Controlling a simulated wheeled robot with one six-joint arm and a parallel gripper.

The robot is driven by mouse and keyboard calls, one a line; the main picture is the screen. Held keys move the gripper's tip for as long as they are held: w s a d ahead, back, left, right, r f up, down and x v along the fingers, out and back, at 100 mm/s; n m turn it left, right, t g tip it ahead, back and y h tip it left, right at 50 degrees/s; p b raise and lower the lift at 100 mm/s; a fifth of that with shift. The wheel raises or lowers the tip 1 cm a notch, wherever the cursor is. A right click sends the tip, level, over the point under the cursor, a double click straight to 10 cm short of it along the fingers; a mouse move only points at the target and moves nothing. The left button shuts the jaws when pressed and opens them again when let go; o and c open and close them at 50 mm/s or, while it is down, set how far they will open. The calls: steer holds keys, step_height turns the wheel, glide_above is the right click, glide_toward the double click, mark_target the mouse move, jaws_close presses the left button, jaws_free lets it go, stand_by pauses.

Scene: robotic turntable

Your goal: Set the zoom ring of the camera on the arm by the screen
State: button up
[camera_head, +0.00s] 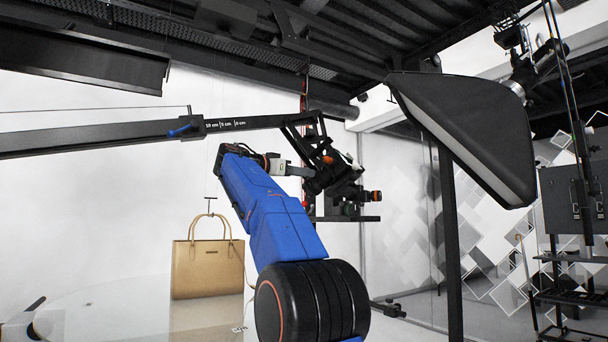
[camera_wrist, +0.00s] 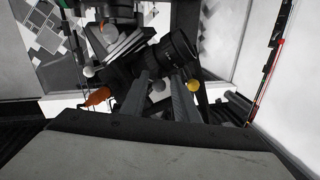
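The black camera (camera_head: 325,180) hangs at the end of the long dark boom arm in the body view. In the wrist view its ribbed black lens (camera_wrist: 172,54) points up and right. The zoom ring cannot be told apart from the other rings for certain. My gripper (camera_wrist: 161,76) shows two grey fingers with a gap between them, just below the lens in the picture. Nothing is visibly clamped, and whether the fingertips touch the lens cannot be told. In the body view my gripper (camera_head: 306,172) is beside the camera, its fingertips partly lost against the dark parts.
The boom (camera_head: 110,135) crosses from the left. A tan handbag (camera_head: 207,270) stands on the pale turntable (camera_head: 110,315). A large softbox (camera_head: 465,135) hangs at the right, above a dark post (camera_head: 450,240). An orange knob (camera_wrist: 98,97) and a yellow knob (camera_wrist: 193,86) flank the fingers.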

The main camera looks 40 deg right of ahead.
mark_target(316, 177)
steer(key=shift+d, duration=0.55)
jaws_close()
steer(key=shift+s, duration=0.1)
steer(key=shift+s+f+n+t+h, duration=0.4)
steer(key=shift+f+t+h, duration=0.15)
steer(key=shift+t+h, duration=0.35)
steer(key=shift+s+f+n+t+h, duration=0.35)
steer(key=shift+f+t+h, duration=0.2)
steer(key=shift+t, duration=0.55)
